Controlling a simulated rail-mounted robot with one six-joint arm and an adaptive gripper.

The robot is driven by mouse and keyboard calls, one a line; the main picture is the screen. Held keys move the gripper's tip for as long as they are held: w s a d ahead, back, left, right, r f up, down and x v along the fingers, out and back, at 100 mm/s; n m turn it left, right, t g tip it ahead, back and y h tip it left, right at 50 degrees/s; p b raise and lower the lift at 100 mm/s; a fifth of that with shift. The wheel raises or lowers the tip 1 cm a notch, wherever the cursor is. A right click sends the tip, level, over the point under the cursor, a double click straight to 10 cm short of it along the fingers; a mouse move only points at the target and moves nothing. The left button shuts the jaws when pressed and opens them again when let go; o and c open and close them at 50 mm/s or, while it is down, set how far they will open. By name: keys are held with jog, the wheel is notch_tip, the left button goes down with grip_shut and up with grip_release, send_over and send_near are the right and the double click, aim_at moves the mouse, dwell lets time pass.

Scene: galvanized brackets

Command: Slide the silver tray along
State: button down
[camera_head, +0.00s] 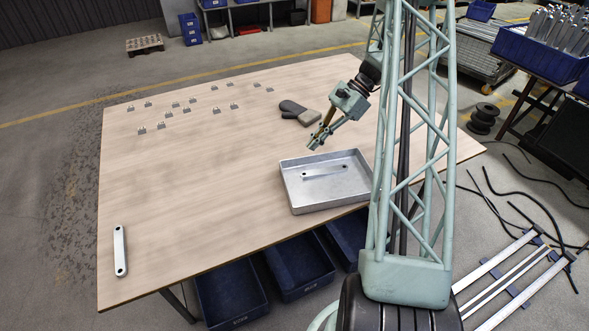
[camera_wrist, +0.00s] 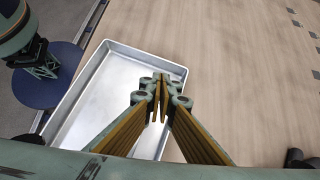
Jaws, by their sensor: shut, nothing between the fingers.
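The silver tray (camera_head: 330,205) is a shallow rectangular metal tray. It sits near the front edge of the wooden table in the head view, in front of my gripper. A flat bar with two dark holes (camera_head: 323,173) lies inside it. My gripper (camera_head: 315,146) is shut and empty, tilted downward just beyond the tray's back wall. In the wrist view my gripper (camera_wrist: 163,88) appears over the tray's right rim, and the tray (camera_wrist: 180,72) extends to its left. I cannot tell whether the fingertips touch the tray.
A dark grey mitt (camera_head: 297,112) lies behind the tray. Several small brackets (camera_head: 176,104) stand at the table's back left. A silver bar (camera_head: 120,250) lies at the left front. The table's left middle is clear. Blue bins (camera_head: 300,262) sit below the front edge.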

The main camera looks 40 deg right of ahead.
jog(key=shift+s+d+f+m, duration=0.15)
jog(key=shift+d+f, duration=0.3)
jog(key=shift+f, duration=0.05)
jog(key=shift+s+d+f+m, duration=0.15)
jog(key=shift+d+f, duration=0.25)
jog(key=shift+f, duration=0.1)
jog(key=shift+a, duration=0.1)
jog(key=b, duration=0.2)
send_near(291, 179)
jog(key=a, duration=0.1)
jog(key=a+f, duration=0.1)
jog(key=a, duration=0.1)
jog(key=shift+w+f, duration=0.2)
jog(key=shift+f, duration=0.1)
jog(key=shift+w+a+b, duration=0.25)
jog(key=shift+a+b, duration=0.1)
jog(key=shift+a, duration=0.6)
jog(key=shift+w+a, duration=0.25)
jog(key=shift+a, duration=0.7)
jog(key=shift+a+r, duration=0.1)
